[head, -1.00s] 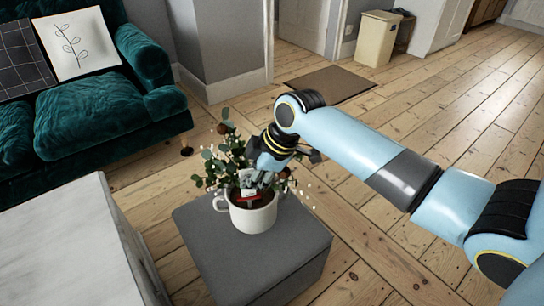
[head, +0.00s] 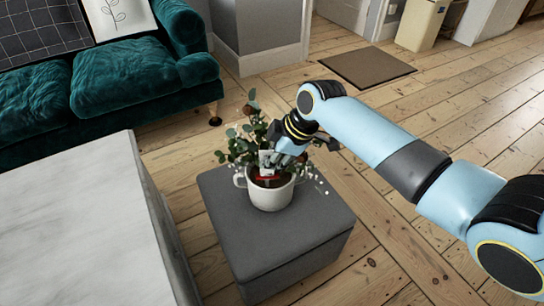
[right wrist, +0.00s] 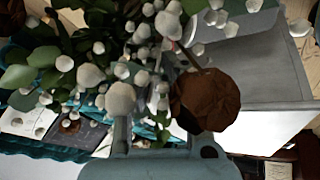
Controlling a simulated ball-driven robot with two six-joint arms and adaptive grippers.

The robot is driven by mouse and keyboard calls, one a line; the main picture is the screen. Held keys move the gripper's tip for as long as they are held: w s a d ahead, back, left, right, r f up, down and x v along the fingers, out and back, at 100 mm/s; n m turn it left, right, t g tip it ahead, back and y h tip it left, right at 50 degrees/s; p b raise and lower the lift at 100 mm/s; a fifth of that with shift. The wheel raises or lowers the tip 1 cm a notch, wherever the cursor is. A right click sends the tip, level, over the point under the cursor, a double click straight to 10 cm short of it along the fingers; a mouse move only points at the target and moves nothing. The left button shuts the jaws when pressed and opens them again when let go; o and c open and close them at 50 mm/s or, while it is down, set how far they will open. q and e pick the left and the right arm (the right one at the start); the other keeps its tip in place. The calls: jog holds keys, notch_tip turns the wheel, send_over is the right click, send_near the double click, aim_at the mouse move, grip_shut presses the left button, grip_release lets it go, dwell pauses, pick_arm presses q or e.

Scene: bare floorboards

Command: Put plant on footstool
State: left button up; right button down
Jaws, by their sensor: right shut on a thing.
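The plant (head: 245,150) has green leaves, white berries and brown cones in a white mug-like pot (head: 271,195) with a handle on its left. It is upright over the back part of the grey footstool (head: 280,240); the pot's base appears to touch the top, though a small gap cannot be ruled out. My right gripper (head: 268,170) is shut on the plant, down among its stems at the pot's rim. In the right wrist view, leaves and berries (right wrist: 120,95) hide most of the fingers. My left gripper is not in view.
A white marble-topped block (head: 75,220) stands left of the footstool. A green velvet sofa (head: 130,75) is behind at the upper left. A brown mat (head: 366,66) and a beige bin (head: 420,24) are at the back. Floorboards on the right are clear.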

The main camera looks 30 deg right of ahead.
jog(key=c, duration=1.8)
grip_release()
jog(key=o, duration=0.3)
pick_arm(q)
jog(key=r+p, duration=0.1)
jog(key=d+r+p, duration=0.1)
jog(key=p, duration=0.1)
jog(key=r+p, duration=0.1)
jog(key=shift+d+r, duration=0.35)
pick_arm(e)
jog(key=v, duration=1.2)
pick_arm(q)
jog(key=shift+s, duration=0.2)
pick_arm(e)
jog(key=shift+s, duration=0.1)
